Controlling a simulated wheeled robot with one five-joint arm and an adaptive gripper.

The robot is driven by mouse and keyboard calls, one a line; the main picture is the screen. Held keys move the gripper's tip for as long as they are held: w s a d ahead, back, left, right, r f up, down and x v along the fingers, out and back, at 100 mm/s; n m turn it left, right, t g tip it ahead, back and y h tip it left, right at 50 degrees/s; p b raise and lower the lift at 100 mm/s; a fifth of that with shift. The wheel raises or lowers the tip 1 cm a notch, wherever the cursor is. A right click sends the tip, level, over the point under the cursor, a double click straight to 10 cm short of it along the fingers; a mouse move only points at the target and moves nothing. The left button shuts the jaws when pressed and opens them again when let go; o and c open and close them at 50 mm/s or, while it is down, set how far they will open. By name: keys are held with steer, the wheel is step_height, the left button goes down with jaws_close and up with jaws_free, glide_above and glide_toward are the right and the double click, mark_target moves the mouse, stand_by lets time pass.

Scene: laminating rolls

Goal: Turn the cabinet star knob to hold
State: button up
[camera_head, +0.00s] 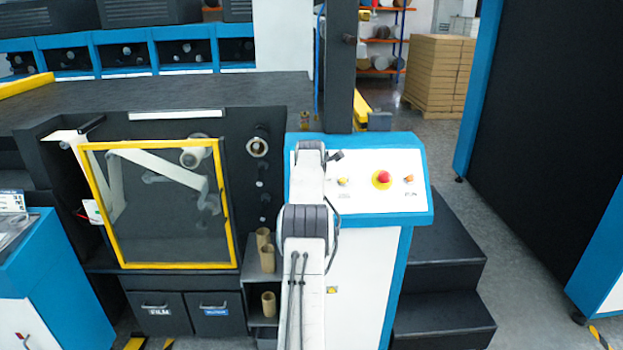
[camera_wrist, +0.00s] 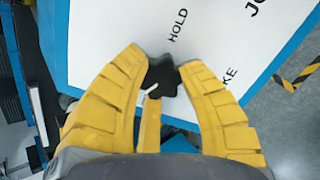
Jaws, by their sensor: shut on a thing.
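The black star knob (camera_wrist: 165,76) sits on a white panel (camera_wrist: 110,30) with a blue edge in the wrist view. My gripper (camera_wrist: 163,69) has its yellow fingers closed on the knob from both sides. A small white mark shows at the knob's lower left. The printed word HOLD (camera_wrist: 177,25) is just above the knob, and the mark is on the side away from it. A partly hidden label ending in KE (camera_wrist: 229,77) is at the right. In the head view my arm covers the knob and the gripper; the white and blue cabinet (camera_head: 362,275) is behind it.
The cabinet's sloped control panel (camera_head: 360,205) carries a red button (camera_head: 382,178) and smaller buttons. A yellow-framed window (camera_head: 160,264) is at the left, with cardboard cores (camera_head: 268,303) on a shelf. Dark steps (camera_head: 440,290) stand right of the cabinet. Open floor lies farther right.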

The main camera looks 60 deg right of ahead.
steer(key=shift+a+f, duration=0.2)
steer(key=shift+f, duration=0.35)
steer(key=o, duration=1.2)
steer(key=shift+w+r, duration=0.15)
steer(key=shift+r, duration=0.1)
steer(key=shift+r, duration=0.25)
steer(key=shift+s+a+r, duration=0.3)
steer(key=shift+a+r, duration=0.1)
steer(key=shift+r, duration=0.05)
steer(key=v, duration=1)
steer(key=shift+a, duration=0.2)
steer(key=shift+s, duration=0.1)
